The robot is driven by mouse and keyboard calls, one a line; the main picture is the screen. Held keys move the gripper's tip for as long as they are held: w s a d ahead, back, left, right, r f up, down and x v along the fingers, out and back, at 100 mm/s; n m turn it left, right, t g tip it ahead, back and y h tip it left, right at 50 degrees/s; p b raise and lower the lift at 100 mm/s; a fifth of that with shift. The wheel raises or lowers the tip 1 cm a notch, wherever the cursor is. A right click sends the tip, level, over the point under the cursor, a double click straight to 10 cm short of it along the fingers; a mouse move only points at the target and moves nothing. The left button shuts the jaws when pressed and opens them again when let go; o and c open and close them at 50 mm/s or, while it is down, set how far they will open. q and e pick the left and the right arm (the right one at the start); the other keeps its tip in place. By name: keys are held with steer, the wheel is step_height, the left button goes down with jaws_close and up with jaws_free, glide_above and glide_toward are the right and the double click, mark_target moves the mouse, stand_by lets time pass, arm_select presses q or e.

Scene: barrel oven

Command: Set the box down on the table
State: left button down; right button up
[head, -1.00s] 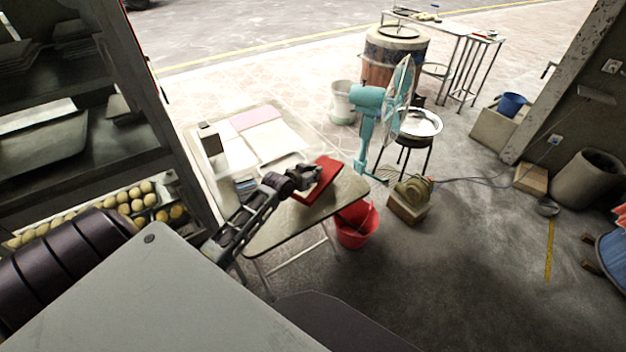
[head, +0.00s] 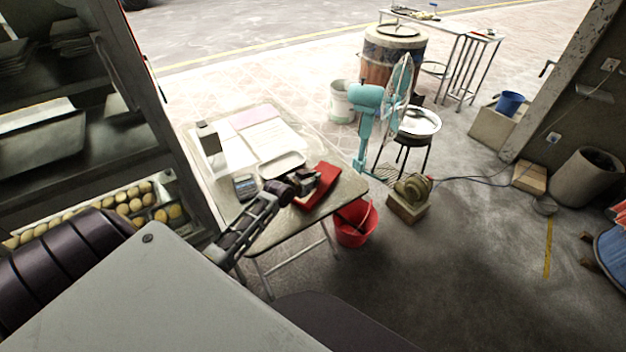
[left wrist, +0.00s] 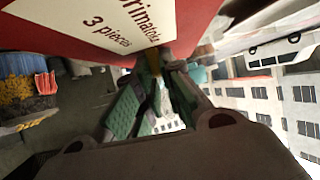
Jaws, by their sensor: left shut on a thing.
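The red box (head: 322,184) is over the near right part of the table (head: 278,232) in the head view. My left gripper (head: 303,184) is shut on the box at its left side. In the left wrist view the box (left wrist: 182,25) fills the top, red with a white label reading "3 pieces", and reaches down to the gripper fingers (left wrist: 158,70). I cannot tell whether its underside touches the tabletop. My right gripper is not in view.
A white tray (head: 282,165) and a small grey calculator-like device (head: 245,187) lie beside the gripper. Papers (head: 262,134) cover the far part of the table. A red bucket (head: 354,228) stands below the right edge, and a teal fan (head: 366,115) stands beyond.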

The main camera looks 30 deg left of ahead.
arm_select(q)
steer(key=c, duration=1.5)
jaws_free()
steer(key=shift+c, duration=0.2)
steer(key=shift+r, duration=0.1)
steer(key=v, duration=1.2)
steer(key=shift+p, duration=0.35)
